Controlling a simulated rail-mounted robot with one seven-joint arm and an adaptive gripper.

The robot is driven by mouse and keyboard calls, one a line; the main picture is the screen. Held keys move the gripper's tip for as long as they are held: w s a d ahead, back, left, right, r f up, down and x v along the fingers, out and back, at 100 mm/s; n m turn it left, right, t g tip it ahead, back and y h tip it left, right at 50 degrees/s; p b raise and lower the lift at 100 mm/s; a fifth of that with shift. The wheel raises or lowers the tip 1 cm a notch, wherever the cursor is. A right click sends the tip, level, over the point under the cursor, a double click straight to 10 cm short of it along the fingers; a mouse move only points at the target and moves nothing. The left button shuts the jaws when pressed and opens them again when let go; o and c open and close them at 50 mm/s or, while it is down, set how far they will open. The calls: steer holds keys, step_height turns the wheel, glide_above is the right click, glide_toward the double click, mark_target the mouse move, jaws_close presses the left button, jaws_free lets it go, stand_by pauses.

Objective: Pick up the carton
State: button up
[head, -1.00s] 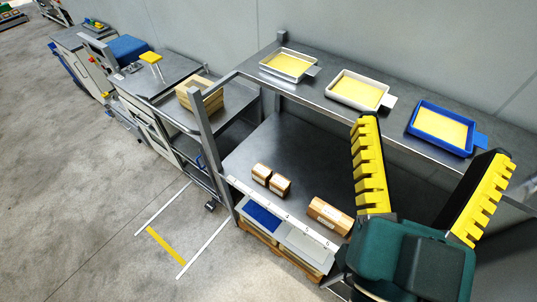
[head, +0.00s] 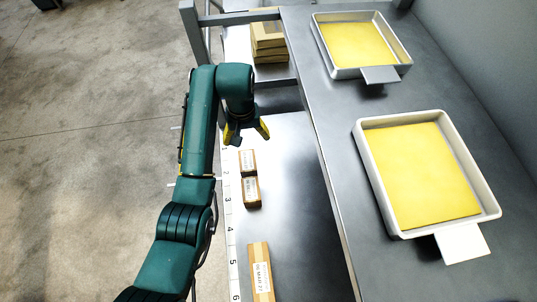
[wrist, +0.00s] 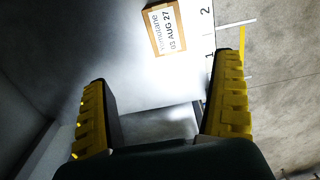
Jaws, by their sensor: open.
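Several brown cartons stand on the lower shelf beside its numbered edge. In the head view, one small carton (head: 247,162) is near mark 2, another small carton (head: 251,191) is just below it, and a longer carton (head: 260,272) lies near marks 5 and 6. My gripper (head: 247,135) is above the shelf near mark 1, just beyond the first small carton. In the wrist view my gripper (wrist: 162,72) is open and empty. A labelled carton (wrist: 166,28) lies past the fingertips, partly cut off by the top edge, apart from both fingers.
An upper shelf (head: 325,165) with white trays (head: 365,165) of yellow sheets runs to the right of my gripper. A post (head: 193,35) and stacked boxes (head: 268,40) stand beyond it. The lower shelf (head: 290,215) is clear right of the cartons.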

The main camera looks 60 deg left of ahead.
mark_target(247, 160)
steer(key=f, duration=1)
steer(key=s+f+b, duration=0.1)
steer(key=f, duration=0.4)
steer(key=shift+s+f, duration=0.1)
steer(key=shift+f, duration=0.25)
steer(key=c, duration=1.4)
